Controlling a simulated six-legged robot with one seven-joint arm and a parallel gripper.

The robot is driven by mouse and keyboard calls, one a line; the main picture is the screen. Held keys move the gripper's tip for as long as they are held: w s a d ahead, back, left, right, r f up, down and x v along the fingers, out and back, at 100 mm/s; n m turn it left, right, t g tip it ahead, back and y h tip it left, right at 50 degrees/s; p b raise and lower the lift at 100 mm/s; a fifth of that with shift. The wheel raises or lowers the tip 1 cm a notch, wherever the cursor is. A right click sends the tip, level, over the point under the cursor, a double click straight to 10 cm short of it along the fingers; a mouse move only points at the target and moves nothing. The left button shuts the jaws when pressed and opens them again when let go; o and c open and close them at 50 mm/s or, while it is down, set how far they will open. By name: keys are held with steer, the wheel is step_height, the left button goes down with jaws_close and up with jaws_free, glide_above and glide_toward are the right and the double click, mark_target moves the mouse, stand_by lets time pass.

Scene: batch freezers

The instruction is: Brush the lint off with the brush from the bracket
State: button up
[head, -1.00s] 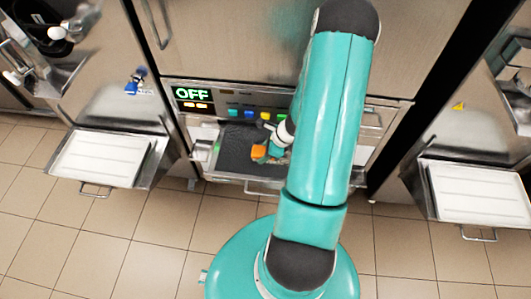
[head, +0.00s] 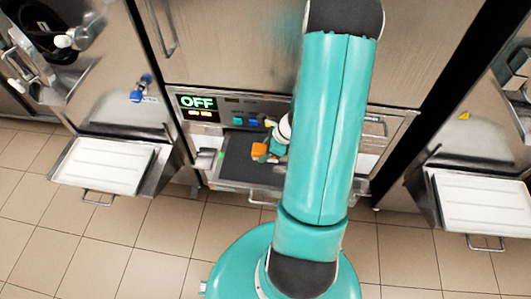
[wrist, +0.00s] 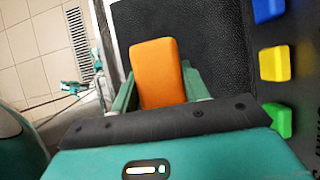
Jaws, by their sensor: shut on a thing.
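My gripper (head: 271,150) is shut on the brush, whose orange block (head: 259,150) shows at the machine's low opening. In the wrist view, the orange block (wrist: 158,72) sits between the two green fingers (wrist: 160,92). Its bristles are hidden. The dark, finely textured panel (head: 238,168) lies behind and below the brush; it fills much of the wrist view (wrist: 215,45). Whether the brush touches it I cannot tell. I make out no clear lint on the visible panel. My arm hides the panel's right part. I cannot pick out the bracket for certain.
The machine's display (head: 197,103) reads OFF. Coloured buttons (head: 238,121) sit just above the opening; blue, yellow and green ones (wrist: 273,63) are close on the right in the wrist view. White trays stand out at left (head: 103,166) and right (head: 481,203). The tiled floor is clear.

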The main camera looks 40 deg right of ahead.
steer(key=shift+r, duration=1.3)
steer(key=shift+a, duration=0.1)
